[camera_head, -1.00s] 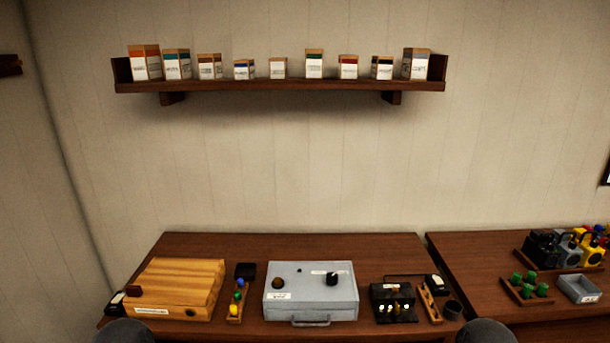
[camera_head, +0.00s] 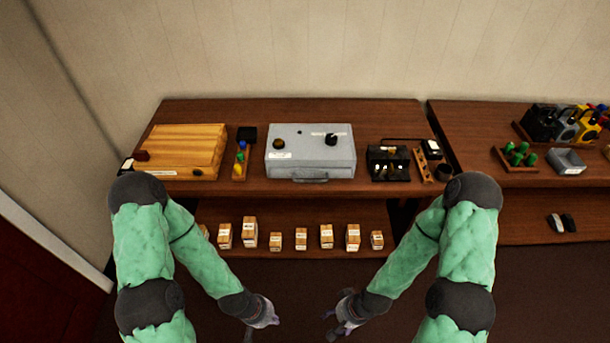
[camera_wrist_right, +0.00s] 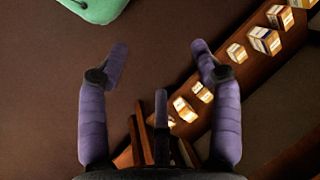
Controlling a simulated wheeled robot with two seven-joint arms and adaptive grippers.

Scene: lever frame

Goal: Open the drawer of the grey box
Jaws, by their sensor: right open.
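The grey box (camera_head: 310,142) stands on the wooden table in the head view, left of the table's right end. It has knobs on top, and a handle (camera_head: 310,180) shows low on its front face. The drawer looks shut. My left gripper (camera_head: 248,333) hangs low in front of the table, at the bottom of the head view; its fingers are too small and cut off to tell. My right gripper (camera_head: 331,326) is also low in front of the table, well short of the box. In the right wrist view its fingers (camera_wrist_right: 158,55) are spread with nothing between them.
A wooden box (camera_head: 180,150) stands left of the grey box, and a black device (camera_head: 388,163) stands right of it. A lower shelf (camera_head: 285,212) holds several small boxes. A second table (camera_head: 480,130) at right carries coloured items. The floor before the tables is clear.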

